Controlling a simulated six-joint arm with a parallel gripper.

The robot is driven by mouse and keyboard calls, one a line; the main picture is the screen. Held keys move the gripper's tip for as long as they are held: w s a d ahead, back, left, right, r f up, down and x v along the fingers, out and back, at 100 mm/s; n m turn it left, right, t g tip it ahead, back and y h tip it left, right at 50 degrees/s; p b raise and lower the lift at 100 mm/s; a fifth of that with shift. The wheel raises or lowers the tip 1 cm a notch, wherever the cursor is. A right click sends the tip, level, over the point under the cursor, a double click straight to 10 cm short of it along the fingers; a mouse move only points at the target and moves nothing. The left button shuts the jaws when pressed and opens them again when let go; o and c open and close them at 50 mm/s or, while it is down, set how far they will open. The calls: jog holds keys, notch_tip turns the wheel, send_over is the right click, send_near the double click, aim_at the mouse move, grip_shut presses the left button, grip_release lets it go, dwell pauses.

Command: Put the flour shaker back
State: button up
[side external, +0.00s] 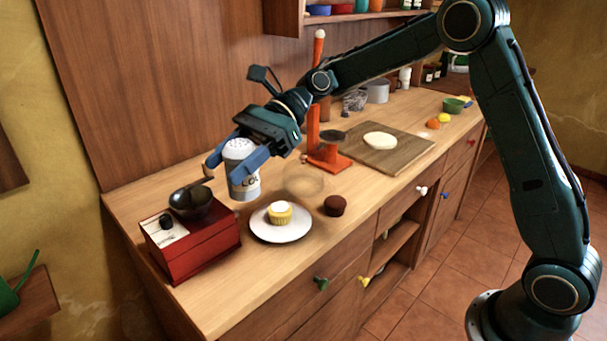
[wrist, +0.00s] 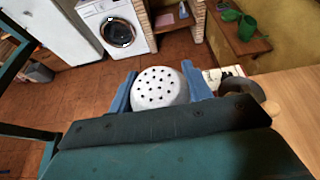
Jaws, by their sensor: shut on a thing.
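The flour shaker (side external: 242,172) is a pale, can-like cylinder with a white holed top and partly hidden lettering. My gripper (side external: 240,165) is shut on it, with blue fingers on both sides. The shaker is roughly upright, near the counter top beside the red box; I cannot tell whether its base touches the wood. In the wrist view the shaker's holed lid (wrist: 160,87) shows between the two blue fingers (wrist: 160,92). The shaker's lower part is hidden in that view.
A red box (side external: 195,247) with a dark bowl (side external: 190,201) stands left of the shaker. A white plate (side external: 281,231) with a yellow cupcake (side external: 279,212), a clear bowl (side external: 303,181) and a brown muffin (side external: 335,205) are to the right. An orange stand (side external: 327,159) and cutting board (side external: 372,158) are behind.

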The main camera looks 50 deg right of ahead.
notch_tip(320, 180, down, 16)
jog(key=shift+r, duration=0.15)
dwell(0.5)
jog(key=shift+f, duration=2.15)
jog(key=shift+f, duration=0.1)
jog(key=o, duration=1)
jog(key=shift+o, duration=0.2)
jog(key=shift+d+r, duration=0.15)
jog(key=shift+r, duration=0.05)
jog(key=v, duration=1.1)
jog(key=shift+d, duration=0.4)
